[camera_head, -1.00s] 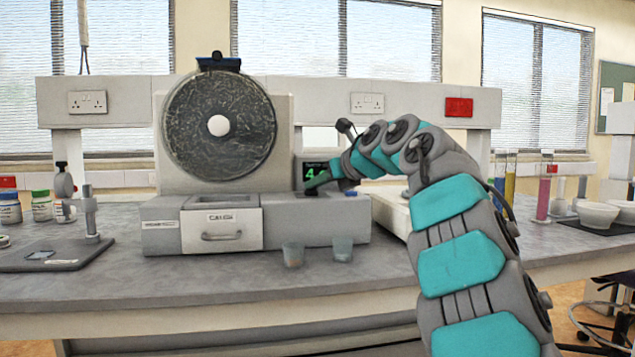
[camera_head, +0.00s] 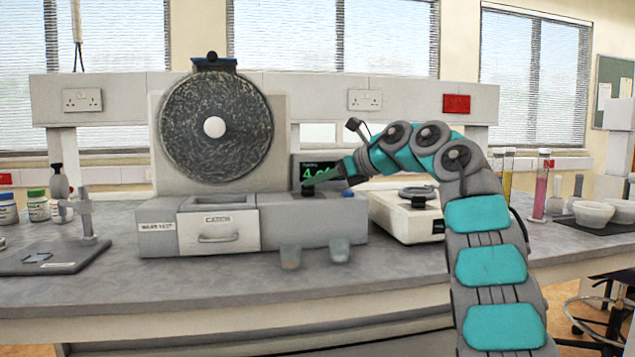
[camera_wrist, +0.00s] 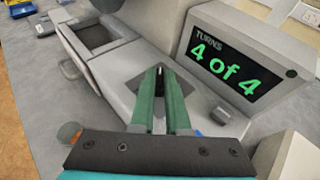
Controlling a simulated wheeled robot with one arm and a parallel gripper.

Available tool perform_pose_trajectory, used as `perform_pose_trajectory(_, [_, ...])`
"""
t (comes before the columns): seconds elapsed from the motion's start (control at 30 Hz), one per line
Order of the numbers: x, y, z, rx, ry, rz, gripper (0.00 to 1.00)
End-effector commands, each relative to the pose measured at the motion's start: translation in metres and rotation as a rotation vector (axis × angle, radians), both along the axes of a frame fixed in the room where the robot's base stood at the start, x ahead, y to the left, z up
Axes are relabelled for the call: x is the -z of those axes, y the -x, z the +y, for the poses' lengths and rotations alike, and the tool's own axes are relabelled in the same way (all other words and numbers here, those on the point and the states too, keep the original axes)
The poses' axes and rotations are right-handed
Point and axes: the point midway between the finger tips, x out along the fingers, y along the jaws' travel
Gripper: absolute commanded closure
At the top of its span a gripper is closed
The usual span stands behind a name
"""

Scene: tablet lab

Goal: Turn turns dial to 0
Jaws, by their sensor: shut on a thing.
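The turns dial (camera_wrist: 160,86) is a small dark knob on a dark square plate on top of the tester's base. My gripper (camera_wrist: 161,72) is shut on it from above, and its green fingers hide most of it. In the head view my gripper (camera_head: 307,187) is at the right part of the base, in front of the display. The display (camera_wrist: 236,64) reads "TURNS 4 of 4" in green. In the head view the display (camera_head: 309,169) is partly covered by my gripper.
A round speckled drum (camera_head: 180,135) stands behind a drawer (camera_head: 218,232). A grey knob (camera_wrist: 220,116) and a blue button (camera_head: 347,193) are close to my gripper. Two clear cups (camera_head: 340,250) stand in front. A balance (camera_head: 405,215) is right of the base.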

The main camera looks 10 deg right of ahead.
Motion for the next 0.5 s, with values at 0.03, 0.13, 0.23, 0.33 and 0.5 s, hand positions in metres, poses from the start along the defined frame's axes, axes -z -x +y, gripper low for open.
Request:
perform_pose_trajectory(0.03, [-0.003,0.002,0.008,-0.024,-0.002,-0.005,1.00])
perform_pose_trajectory(0.13, [0.001,-0.001,0.006,-0.032,-0.001,0.000,1.00])
perform_pose_trajectory(0.23, [0.005,-0.002,0.004,-0.037,0.000,0.007,1.00])
perform_pose_trajectory(0.33, [0.008,-0.003,0.003,-0.038,0.002,0.013,1.00])
perform_pose_trajectory(0.5, [0.011,-0.003,0.003,-0.038,0.004,0.017,1.00])
